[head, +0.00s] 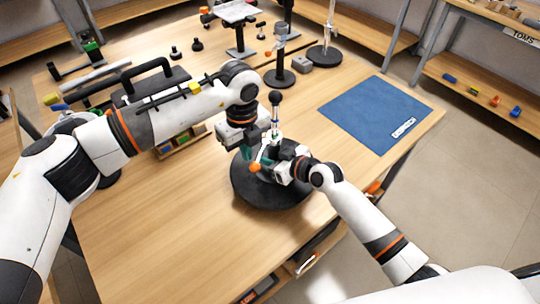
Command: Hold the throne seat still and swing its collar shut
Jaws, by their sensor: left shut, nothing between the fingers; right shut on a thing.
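The throne seat (266,158) is a small assembly with green and white parts on a round black base (248,194). A thin upright pin with a black ball top (275,97) rises at it. An orange knob (254,167) shows low on its front left. My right gripper (276,171) reaches in from the right and is shut on the throne seat, with the grasp partly hidden. My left gripper (252,150) comes down from above left; it is shut and empty close beside the assembly. The collar is hidden among the grippers, so I cannot tell its position.
A blue mat (375,112) lies flat to the right. Black stands (280,76) and a grey block (300,62) stand behind. A dark handled rack (150,85) and a wooden tray with small colored blocks (178,143) sit at left. The table's front left is clear.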

